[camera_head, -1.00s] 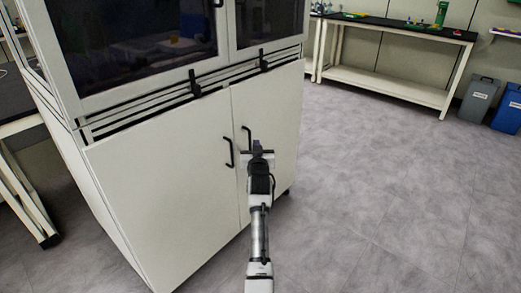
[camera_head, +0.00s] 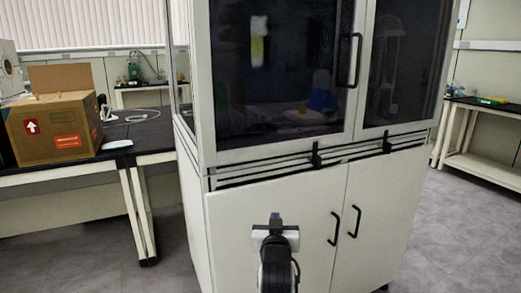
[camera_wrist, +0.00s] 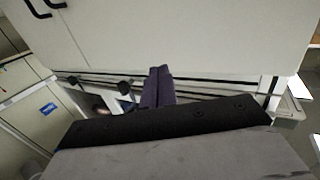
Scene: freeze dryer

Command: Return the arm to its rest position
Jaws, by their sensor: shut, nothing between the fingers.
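My arm reaches forward from the bottom of the head view, with my gripper (camera_head: 275,220) in front of the left lower door (camera_head: 265,215) of a tall white cabinet. The gripper is small and seen from behind there. In the wrist view my gripper's dark fingers (camera_wrist: 159,75) are together, with nothing between them. The cabinet's pale door (camera_wrist: 190,35) fills the top of that view. I cannot tell the exact gap between fingertips and cabinet.
The cabinet has dark glass upper doors (camera_head: 280,70) and black lower handles (camera_head: 335,228). Left is a black-topped table (camera_head: 150,135) with a cardboard box (camera_head: 55,125). A bench (camera_head: 490,165) stands at far right. Grey floor (camera_head: 455,240) is open on the right.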

